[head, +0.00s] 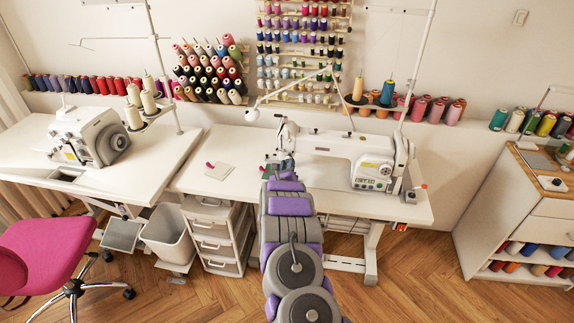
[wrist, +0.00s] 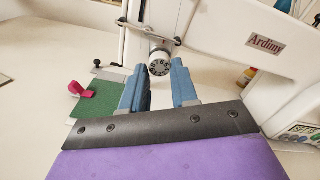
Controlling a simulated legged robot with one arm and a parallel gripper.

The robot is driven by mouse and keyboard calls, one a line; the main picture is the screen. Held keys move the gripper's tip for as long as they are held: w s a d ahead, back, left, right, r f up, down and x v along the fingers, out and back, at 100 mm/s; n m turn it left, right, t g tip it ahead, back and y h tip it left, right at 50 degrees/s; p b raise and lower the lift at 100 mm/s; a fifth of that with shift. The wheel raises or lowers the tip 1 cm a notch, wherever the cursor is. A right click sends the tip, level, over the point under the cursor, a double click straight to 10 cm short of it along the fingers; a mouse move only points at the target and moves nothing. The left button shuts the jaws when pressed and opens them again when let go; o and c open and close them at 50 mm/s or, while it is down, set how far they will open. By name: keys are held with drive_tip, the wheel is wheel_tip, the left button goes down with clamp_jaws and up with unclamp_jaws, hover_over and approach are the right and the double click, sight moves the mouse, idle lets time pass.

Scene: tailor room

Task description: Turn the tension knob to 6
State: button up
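The tension knob (wrist: 159,67) is a small pale dial with a dark face and light markings, on the front of the white sewing machine (head: 335,145). The machine also shows in the wrist view (wrist: 222,28), with an "Ardimy" label. My gripper (wrist: 157,76) is open and empty, its two blue fingers apart. In the wrist view the knob appears between the fingertips, slightly beyond them; I see no contact. The knob's number setting is too small to read. In the head view my purple and grey arm reaches to the machine's left end, and the knob cannot be made out.
Thin metal thread guides (wrist: 160,42) sit just above the knob. A green patch (wrist: 100,101) and a pink-red clip-like item (wrist: 79,90) lie at the left. The white table (head: 232,160) has bare space left of the machine. A pink chair (head: 45,255) stands front left.

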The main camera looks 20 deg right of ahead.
drive_tip(key=o, duration=0.3)
drive_tip(key=shift+f, duration=0.3)
drive_tip(key=shift+o, duration=0.7)
drive_tip(key=shift+r, duration=0.3)
drive_tip(key=p+v, duration=0.3)
drive_tip(key=v, duration=1.4)
drive_tip(key=shift+a, duration=0.2)
